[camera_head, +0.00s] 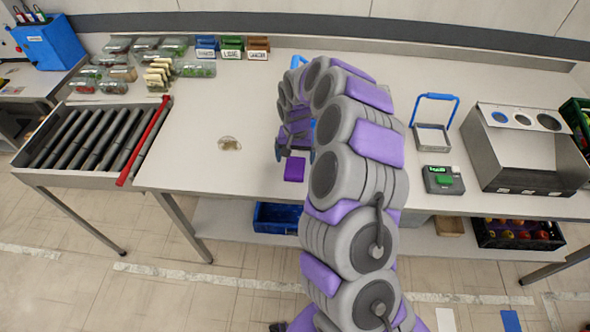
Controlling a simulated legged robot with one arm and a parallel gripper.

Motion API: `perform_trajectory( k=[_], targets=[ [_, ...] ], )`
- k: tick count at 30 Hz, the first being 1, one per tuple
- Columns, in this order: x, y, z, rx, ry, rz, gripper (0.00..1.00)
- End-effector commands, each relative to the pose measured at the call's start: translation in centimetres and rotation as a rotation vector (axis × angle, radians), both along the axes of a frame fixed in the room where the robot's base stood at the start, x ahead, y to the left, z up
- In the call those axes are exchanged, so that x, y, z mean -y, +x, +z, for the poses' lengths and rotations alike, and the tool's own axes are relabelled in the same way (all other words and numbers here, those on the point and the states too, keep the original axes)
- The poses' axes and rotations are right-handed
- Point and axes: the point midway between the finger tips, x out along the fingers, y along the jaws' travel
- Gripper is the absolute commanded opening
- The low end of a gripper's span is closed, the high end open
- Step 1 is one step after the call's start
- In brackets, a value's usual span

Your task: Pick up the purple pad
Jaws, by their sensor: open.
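The purple pad (294,170) lies flat on the pale worktop (215,180) near its front edge. My gripper (294,155) points down just behind and above the pad, with its two fingers apart and nothing seen between them. One finger shows on the left of the pad and the other on the right, partly hidden by my arm. I cannot tell how high the fingertips are above the worktop. My arm hides the area right of the pad.
A small clear dish (229,143) lies left of the pad. A roller conveyor (90,137) with a red bar (143,142) stands at the left. Packaged goods (195,69) and labelled boxes (231,48) stand at the back. A scale (443,180) and a grey bin unit (520,150) are right of my arm.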

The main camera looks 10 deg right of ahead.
Motion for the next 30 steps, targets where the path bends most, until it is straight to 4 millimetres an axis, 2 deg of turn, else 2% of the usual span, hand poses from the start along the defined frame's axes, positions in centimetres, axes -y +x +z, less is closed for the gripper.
perform_trajectory(
  k=[5,12,20,30],
  targets=[
    [0.0,0.1,-1.4,-0.001,0.003,0.001,0.99],
    [0.0,0.1,-4.8,-0.004,0.004,-0.001,0.99],
    [-0.1,0.1,-5.1,-0.001,0.001,0.000,0.99],
    [-0.2,0.1,-5.1,0.000,0.002,0.000,0.67]
  ],
)
